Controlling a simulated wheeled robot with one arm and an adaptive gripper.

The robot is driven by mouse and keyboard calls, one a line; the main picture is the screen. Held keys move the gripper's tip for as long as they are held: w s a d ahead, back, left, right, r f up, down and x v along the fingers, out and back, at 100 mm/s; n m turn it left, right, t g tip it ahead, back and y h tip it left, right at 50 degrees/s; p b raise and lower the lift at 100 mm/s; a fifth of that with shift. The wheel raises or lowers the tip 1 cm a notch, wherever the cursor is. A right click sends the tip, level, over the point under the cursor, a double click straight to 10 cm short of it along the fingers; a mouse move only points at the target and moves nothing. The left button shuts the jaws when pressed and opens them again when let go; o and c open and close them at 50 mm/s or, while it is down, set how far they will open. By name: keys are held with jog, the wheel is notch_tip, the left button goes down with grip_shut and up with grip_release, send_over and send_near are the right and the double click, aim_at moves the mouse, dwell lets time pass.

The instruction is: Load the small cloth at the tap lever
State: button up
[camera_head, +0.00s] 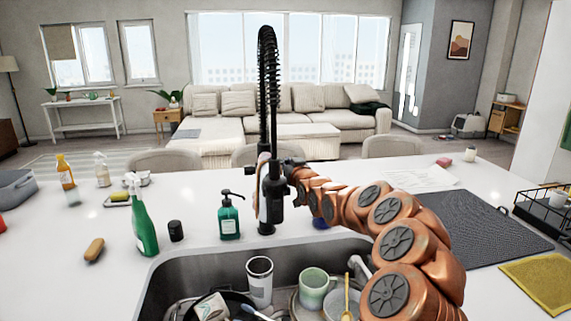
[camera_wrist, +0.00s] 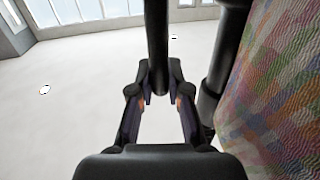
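The small cloth shows in the wrist view as a multicoloured, textured sheet (camera_wrist: 275,95) filling the right side. In the head view a narrow pale strip (camera_head: 258,190), which looks like its edge, hangs on the left of the tap body. The black spring tap (camera_head: 268,90) stands behind the sink. My gripper (camera_head: 285,172) is beside the tap body, partly hidden by it. In the wrist view my gripper (camera_wrist: 161,92) has its fingers apart, with a black bar (camera_wrist: 157,45) of the tap between the tips. I cannot tell whether they touch it. The cloth is outside the fingers.
The sink (camera_head: 185,265) holds a tumbler (camera_head: 260,280), a green mug (camera_head: 314,288) and other dishes. A green soap pump (camera_head: 229,217) and a spray bottle (camera_head: 143,225) stand left of the tap. A dark drying mat (camera_head: 490,228) and a wire rack (camera_head: 545,205) lie right.

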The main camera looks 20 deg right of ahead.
grip_shut()
jog(key=shift+s+f+b, duration=0.1)
jog(key=shift+f+b, duration=0.15)
jog(key=shift+b, duration=0.35)
jog(key=shift+s+a+f+t+b, duration=0.1)
jog(key=shift+s+t+b, duration=0.15)
jog(key=shift+b, duration=0.7)
jog(key=t+b, duration=0.1)
jog(key=b, duration=0.2)
jog(key=shift+s, duration=0.3)
jog(key=shift+s+a+r+b, duration=0.1)
jog(key=shift+s+r+b, duration=0.1)
jog(key=shift+b, duration=0.2)
